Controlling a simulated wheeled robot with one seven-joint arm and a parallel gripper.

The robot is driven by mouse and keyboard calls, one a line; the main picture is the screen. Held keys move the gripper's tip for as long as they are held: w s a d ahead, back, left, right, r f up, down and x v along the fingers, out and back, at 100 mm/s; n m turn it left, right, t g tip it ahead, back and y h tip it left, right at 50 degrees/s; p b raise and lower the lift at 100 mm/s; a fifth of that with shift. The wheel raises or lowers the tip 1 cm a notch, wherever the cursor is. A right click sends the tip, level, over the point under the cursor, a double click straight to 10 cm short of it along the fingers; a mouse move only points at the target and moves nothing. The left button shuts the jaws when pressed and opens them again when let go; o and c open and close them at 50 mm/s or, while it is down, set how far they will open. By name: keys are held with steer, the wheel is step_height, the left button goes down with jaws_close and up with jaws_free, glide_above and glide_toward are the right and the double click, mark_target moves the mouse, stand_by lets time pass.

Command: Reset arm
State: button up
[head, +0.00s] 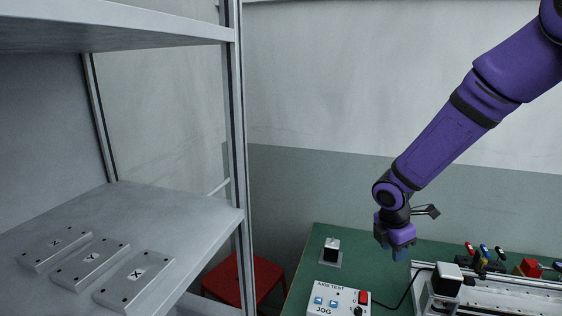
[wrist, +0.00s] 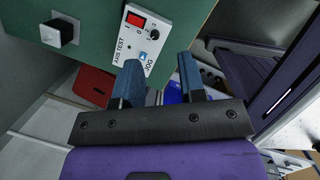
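My purple arm comes in from the upper right in the head view. My gripper (head: 400,254) hangs from it, pointing down above the green table (head: 318,240). In the wrist view my gripper (wrist: 160,72) has its two blue fingers apart, with nothing held between them. The white AXIS TEST box (head: 338,301), with a red switch and blue JOG buttons, stands on the table to the lower left of my gripper. It also shows in the wrist view (wrist: 128,48) beyond the fingertips.
A black block on a plate (head: 331,250) stands on the table's left. The gantry (head: 500,291) and several coloured-handled tools (head: 484,254) are at the right. A grey shelf (head: 190,215) with three marked plates (head: 92,262) stands left. A red stool (head: 262,276) is between shelf and table.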

steer(key=s+d+r+m+t, duration=0.1)
steer(key=s+r+m, duration=0.2)
steer(key=r, duration=0.2)
steer(key=s+d+r+m, duration=0.1)
steer(key=s+r+m, duration=0.15)
steer(key=r, duration=0.25)
steer(key=s+r+m+t+y, duration=0.1)
steer(key=s+r+m, duration=0.6)
steer(key=s, duration=0.3)
steer(key=s+r+m+t+y, duration=0.1)
steer(key=s+r+m+t, duration=0.1)
steer(key=s+r+m, duration=0.6)
steer(key=s, duration=0.3)
steer(key=shift+m, duration=0.35)
